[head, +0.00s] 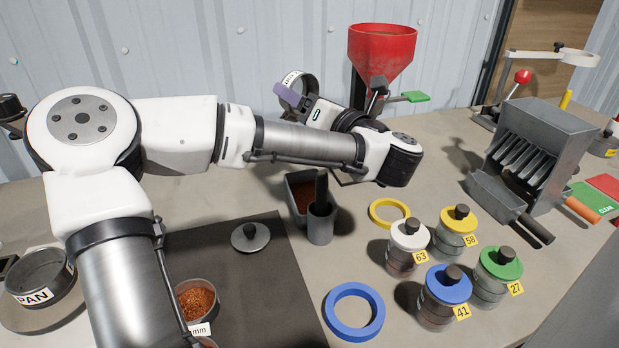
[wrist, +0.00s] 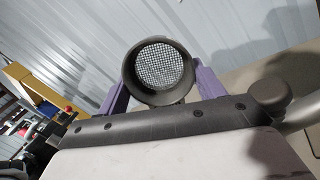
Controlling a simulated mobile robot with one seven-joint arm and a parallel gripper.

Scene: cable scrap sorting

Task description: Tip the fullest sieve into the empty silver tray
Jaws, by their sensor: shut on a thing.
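My gripper (wrist: 161,82) is shut on a dark round sieve (wrist: 131,80), with a purple finger on each side of it. In the wrist view its pale mesh shows with no granules visible on it. In the head view this sieve (head: 309,80) is held up left of the red hopper, tilted, with a white label. Another sieve (head: 213,310), labelled with "mm" and holding copper-brown granules, sits on the dark mat at the lower left. A grey tray (head: 292,180) behind the cup contains reddish-brown granules. I cannot make out an empty silver tray; my arm hides part of the bench.
A grey cup (head: 321,226) stands by the tray. Lidded jars (head: 405,262), a yellow ring (head: 374,220) and a blue ring (head: 334,328) are at right front. A red hopper (head: 383,48) stands behind. A pan (head: 62,288) is far left, and a slotted metal splitter (head: 565,135) far right.

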